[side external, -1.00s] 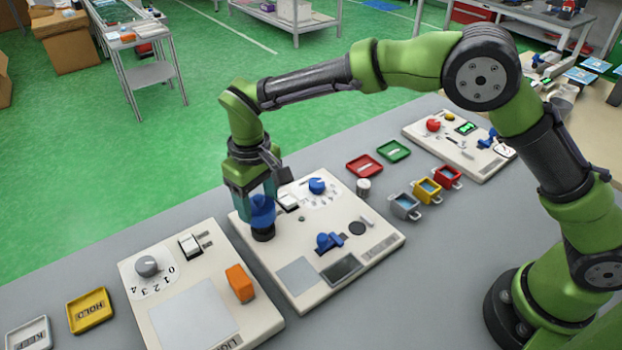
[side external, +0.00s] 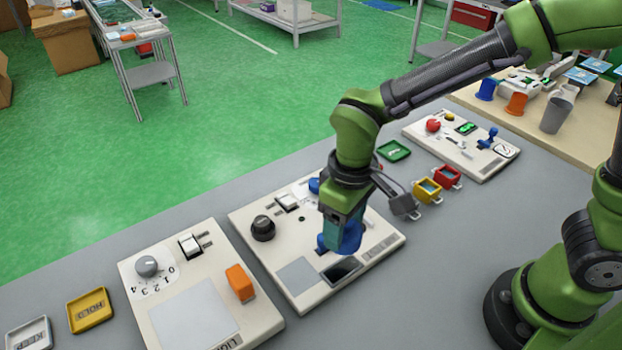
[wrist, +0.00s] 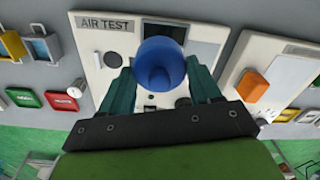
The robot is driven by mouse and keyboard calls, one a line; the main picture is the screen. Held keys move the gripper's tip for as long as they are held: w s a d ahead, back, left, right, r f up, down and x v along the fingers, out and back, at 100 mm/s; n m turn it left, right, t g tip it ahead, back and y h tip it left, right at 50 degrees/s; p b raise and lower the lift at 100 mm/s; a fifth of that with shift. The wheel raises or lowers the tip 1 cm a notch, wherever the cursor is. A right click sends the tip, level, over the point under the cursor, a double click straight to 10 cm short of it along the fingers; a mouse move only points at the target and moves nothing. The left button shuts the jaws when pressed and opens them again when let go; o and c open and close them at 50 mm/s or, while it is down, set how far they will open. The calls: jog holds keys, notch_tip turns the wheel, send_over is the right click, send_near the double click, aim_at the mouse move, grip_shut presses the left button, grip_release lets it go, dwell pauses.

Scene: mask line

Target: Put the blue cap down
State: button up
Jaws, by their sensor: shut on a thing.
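The blue cap (wrist: 160,62) is between the two teal fingers of my gripper (wrist: 162,88) in the wrist view, and the gripper is shut on it. In the side view the cap (side external: 349,238) hangs below my gripper (side external: 343,226) over the front right part of the middle white panel (side external: 292,240). I cannot tell whether it touches the panel. A black round post (side external: 263,229) stands bare on the panel's left side. The gripper and cap hide much of the panel's right part, including most of a blue lever there.
A dark screen (side external: 342,270) and a grey pad (side external: 298,273) lie on the panel near the cap. A panel with an orange block (side external: 240,283) stands to the left. Grey, yellow (side external: 427,191) and red bins stand to the right. Bare grey table lies in front.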

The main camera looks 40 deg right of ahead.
jog(key=s+d+f, duration=0.2)
jog(key=s, duration=0.7)
jog(key=w+a, duration=0.3)
jog(key=w+a+f, duration=0.1)
jog(key=w+a, duration=0.2)
jog(key=w, duration=0.1)
jog(key=w+a, duration=0.3)
jog(key=w, duration=0.1)
jog(key=shift+w+a+f, duration=0.15)
jog(key=shift+w+a, duration=0.1)
jog(key=shift+a, duration=0.05)
jog(key=shift+w+a+f, duration=0.15)
jog(key=shift+f, duration=1.6)
jog(key=shift+f, duration=0.2)
jog(key=o, duration=1)
